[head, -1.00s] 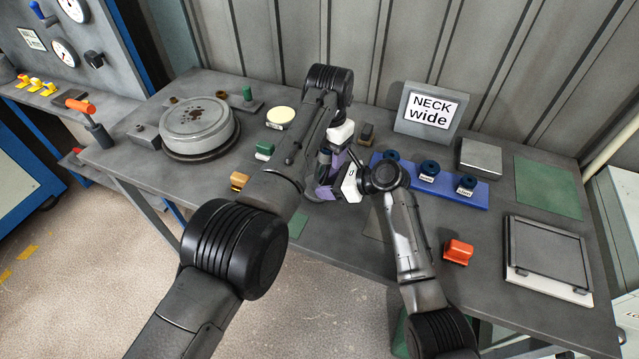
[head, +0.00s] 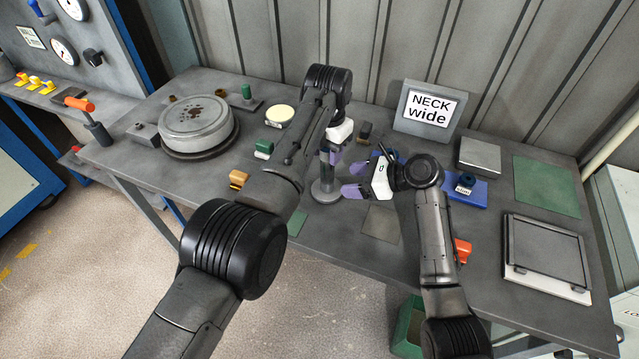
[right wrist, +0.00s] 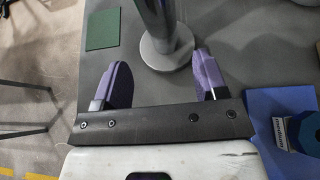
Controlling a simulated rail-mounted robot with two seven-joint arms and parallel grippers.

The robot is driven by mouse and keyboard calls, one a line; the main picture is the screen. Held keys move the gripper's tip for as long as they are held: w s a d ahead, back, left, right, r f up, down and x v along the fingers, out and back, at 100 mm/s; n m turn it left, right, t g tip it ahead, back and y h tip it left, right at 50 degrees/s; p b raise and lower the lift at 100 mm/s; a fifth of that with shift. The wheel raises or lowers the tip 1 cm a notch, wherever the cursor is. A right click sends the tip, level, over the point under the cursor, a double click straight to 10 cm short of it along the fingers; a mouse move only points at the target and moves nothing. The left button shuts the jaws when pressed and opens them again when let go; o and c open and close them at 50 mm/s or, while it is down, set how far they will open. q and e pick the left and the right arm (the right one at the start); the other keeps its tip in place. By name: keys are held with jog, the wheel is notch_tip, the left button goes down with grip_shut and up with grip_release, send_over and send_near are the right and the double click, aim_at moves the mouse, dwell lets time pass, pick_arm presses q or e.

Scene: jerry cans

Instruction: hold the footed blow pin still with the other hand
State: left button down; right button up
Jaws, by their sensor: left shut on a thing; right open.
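The footed blow pin (head: 325,188) is a grey upright post on a round foot, standing on the table near the middle in the head view. My left gripper (head: 334,154) is shut on its upper part, partly hidden by my left arm. My right gripper (head: 351,181) is open and empty to the right of the pin, its fingers pointing toward it. In the right wrist view the pin's foot (right wrist: 167,56) lies just ahead of the open purple fingertips of my right gripper (right wrist: 160,66), apart from them.
A blue rack (head: 474,198) with dark round pieces is partly behind my right arm. An orange piece (head: 463,250) lies to the right of that arm. A "NECK wide" sign (head: 428,109) stands at the back. A flat dark patch (head: 381,224) lies in front of the pin.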

pick_arm(q)
jog(key=shift+r, duration=0.1)
pick_arm(e)
jog(key=shift+d+r, duration=0.15)
pick_arm(q)
jog(key=c, duration=0.5)
grip_release()
jog(key=shift+c, duration=0.2)
jog(key=shift+r, duration=0.1)
jog(key=shift+r, duration=0.65)
pick_arm(e)
jog(key=shift+r, duration=0.2)
pick_arm(q)
notch_tip(320, 180, up, 5)
jog(key=p, duration=0.3)
jog(key=shift+r+p, duration=0.1)
jog(key=shift+p, duration=0.3)
notch_tip(320, 180, up, 7)
jog(key=p, duration=1)
jog(key=shift+w+p, duration=0.15)
jog(key=shift+p, duration=0.2)
pick_arm(e)
notch_tip(320, 180, up, 14)
